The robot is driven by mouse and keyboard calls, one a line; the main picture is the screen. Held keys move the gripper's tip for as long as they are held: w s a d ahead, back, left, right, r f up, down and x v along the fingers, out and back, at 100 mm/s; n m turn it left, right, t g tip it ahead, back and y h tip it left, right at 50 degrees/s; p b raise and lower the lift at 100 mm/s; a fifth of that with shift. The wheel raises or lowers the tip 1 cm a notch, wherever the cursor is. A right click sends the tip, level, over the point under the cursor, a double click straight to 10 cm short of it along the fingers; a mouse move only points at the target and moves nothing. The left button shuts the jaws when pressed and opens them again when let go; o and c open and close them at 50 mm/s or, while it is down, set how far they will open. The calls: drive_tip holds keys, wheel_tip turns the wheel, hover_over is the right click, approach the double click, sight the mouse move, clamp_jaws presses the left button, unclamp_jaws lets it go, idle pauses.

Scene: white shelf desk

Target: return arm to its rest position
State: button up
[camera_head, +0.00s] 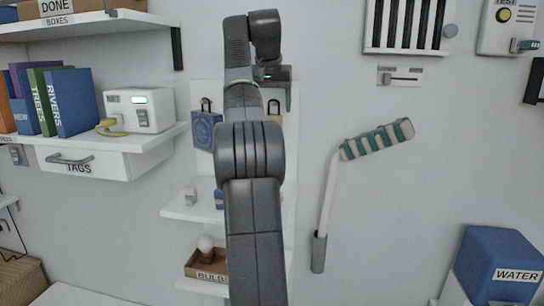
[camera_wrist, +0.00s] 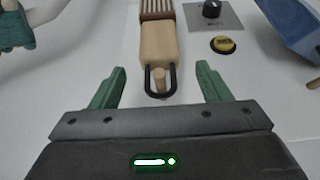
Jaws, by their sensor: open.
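My gripper (camera_wrist: 160,75) is open, with its two green fingers spread apart and nothing held between them. In the wrist view, a tan handle (camera_wrist: 158,42) with a dark loop hangs on a wooden peg (camera_wrist: 159,77). The loop shows between the fingertips, apart from both. In the head view, my arm reaches up in the middle and bends over at the top. My gripper (camera_head: 284,92) is partly hidden there behind the arm, above a tan hanging item (camera_head: 273,111).
A white shelf unit (camera_head: 190,212) stands behind my arm, with a blue hanging item (camera_head: 205,130). Left are a white box (camera_head: 140,110) and books (camera_head: 70,103). Right, a teal-striped lever (camera_head: 376,139) projects from the wall. A blue WATER box (camera_head: 498,258) sits lower right.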

drive_tip(key=s+a+b, duration=0.3)
drive_tip(key=s+b, duration=0.2)
drive_tip(key=s, duration=0.7)
drive_tip(key=r+p, duration=0.1)
drive_tip(key=p, duration=0.4)
hover_over(273, 115)
drive_tip(key=s, duration=0.2)
drive_tip(key=shift+w+a, duration=0.1)
drive_tip(key=shift+a, duration=0.05)
drive_tip(key=x, duration=0.5)
drive_tip(key=shift+f, duration=0.25)
drive_tip(key=s, duration=0.1)
drive_tip(key=s+r+b, duration=0.1)
drive_tip(key=s, duration=0.1)
drive_tip(key=s+a+b, duration=0.1)
drive_tip(key=s, duration=0.1)
drive_tip(key=shift+s+r, duration=0.2)
drive_tip(key=shift+s+a+r+b, duration=0.1)
drive_tip(key=shift+s+a+b, duration=0.05)
drive_tip(key=shift+s, duration=0.6)
drive_tip(key=shift+s+a+r+b, duration=0.1)
drive_tip(key=shift+s+a+b, duration=0.05)
drive_tip(key=shift+s, duration=0.65)
